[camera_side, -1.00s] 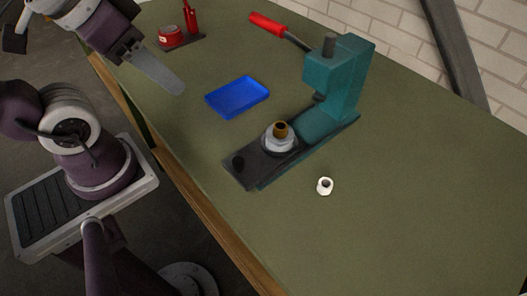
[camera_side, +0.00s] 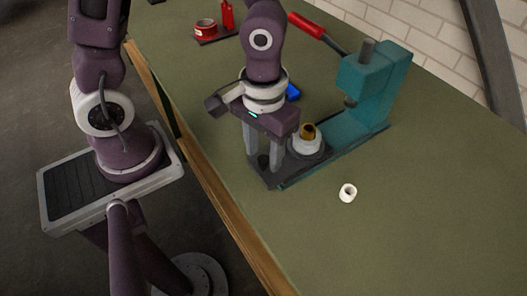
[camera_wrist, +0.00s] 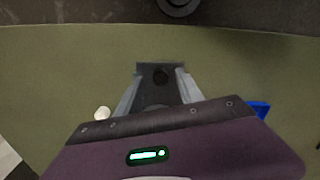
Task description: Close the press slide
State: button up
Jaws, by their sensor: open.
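The teal press (camera_side: 370,88) stands on the green bench in the side view. Its dark slide (camera_side: 286,180) reaches out from under the press head, towards the bench's front edge. A pale round holder (camera_side: 306,147) with a brass-coloured piece (camera_side: 307,131) sits on it, out in front of the head. My gripper (camera_side: 264,162) is open, pointing down over the slide's outer end, one finger on each side of the dark knob there. In the wrist view the slide's dark end (camera_wrist: 153,72) lies between the fingers. I cannot tell whether they touch it.
A white ring (camera_side: 348,192) lies on the bench right of the press. The blue tray (camera_side: 293,92) is mostly hidden behind my arm. A red-handled lever (camera_side: 307,25) sticks out from the press. Red items (camera_side: 206,29) stand at the back left. The right of the bench is clear.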

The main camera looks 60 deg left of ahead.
jog(key=shift+f, duration=0.5)
grip_shut()
jog(key=shift+w, duration=0.1)
dwell(1.0)
